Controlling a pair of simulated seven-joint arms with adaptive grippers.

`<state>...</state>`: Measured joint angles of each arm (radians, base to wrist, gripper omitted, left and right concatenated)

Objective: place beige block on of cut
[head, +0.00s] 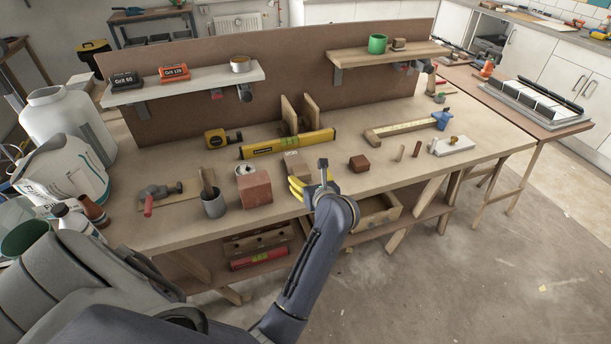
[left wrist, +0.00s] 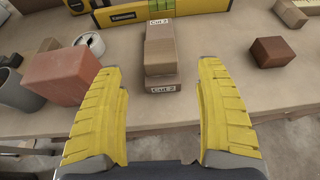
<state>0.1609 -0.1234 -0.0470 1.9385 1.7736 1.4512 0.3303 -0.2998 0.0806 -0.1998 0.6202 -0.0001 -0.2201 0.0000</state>
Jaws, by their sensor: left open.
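A small stack of beige-brown blocks stands at the bench's front edge, with a beige block (left wrist: 160,52) on top. One label reading "Cut 2" (left wrist: 162,88) is at the near end and another is at the far end. In the head view the beige block (head: 296,162) shows just beyond my gripper, which hides part of the stack. My left gripper (head: 311,184) has yellow fingers. In the left wrist view it (left wrist: 161,72) is open and empty, with its fingers spread either side of the stack's near end. My right gripper is not in view.
A reddish block (head: 254,188) and grey cup (head: 214,204) stand left of the stack. A dark brown block (head: 359,163) is to the right. A yellow level (head: 287,143) lies behind. Bare bench lies between the stack and the brown block.

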